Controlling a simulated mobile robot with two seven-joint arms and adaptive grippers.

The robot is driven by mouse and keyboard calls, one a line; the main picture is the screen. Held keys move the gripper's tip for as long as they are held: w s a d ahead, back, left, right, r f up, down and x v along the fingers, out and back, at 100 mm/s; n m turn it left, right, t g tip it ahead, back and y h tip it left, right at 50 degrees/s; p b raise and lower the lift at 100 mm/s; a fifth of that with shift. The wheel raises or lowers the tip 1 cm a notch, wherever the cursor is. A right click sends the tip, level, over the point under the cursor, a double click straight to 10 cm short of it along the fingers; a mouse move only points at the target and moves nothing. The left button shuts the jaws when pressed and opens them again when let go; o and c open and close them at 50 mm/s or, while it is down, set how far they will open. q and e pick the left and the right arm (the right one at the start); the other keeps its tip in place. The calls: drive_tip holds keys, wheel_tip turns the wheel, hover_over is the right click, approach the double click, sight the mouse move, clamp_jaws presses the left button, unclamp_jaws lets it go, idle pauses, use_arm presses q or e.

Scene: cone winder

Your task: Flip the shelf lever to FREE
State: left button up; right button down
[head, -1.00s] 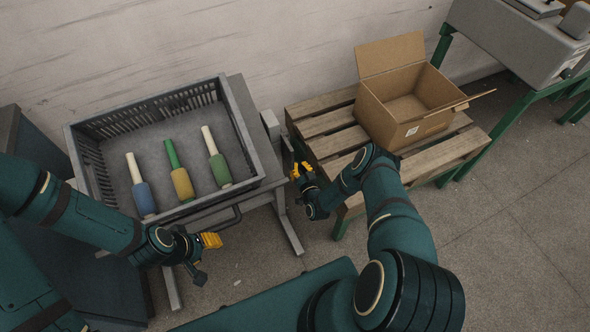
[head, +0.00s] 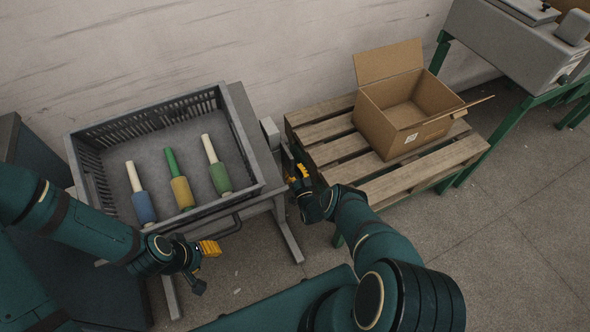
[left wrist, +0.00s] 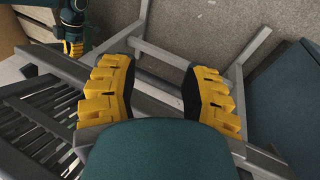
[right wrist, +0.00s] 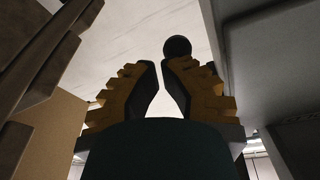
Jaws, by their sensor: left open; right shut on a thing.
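The shelf lever shows in the right wrist view as a round black knob (right wrist: 177,47) at the tips of my right gripper (right wrist: 160,68). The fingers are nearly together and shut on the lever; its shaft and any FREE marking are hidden. In the head view my right gripper (head: 299,172) is at the right side of the grey stand (head: 250,112), below a small grey box (head: 270,131). My left gripper (head: 209,247) is open and empty in front of the stand; its spread yellow fingers fill the left wrist view (left wrist: 160,75).
A grey crate (head: 232,125) on the stand holds three bobbins, blue (head: 144,207), yellow (head: 182,192) and green (head: 220,179). A wooden pallet (head: 325,152) with an open cardboard box (head: 395,130) stands close to the right of my right gripper.

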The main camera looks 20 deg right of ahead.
drive_tip(key=shift+w+r, duration=0.1)
drive_tip(key=shift+w, duration=0.15)
idle(0.4)
drive_tip(key=shift+s, duration=0.1)
drive_tip(key=v, duration=1.2)
drive_tip(key=shift+f, duration=0.25)
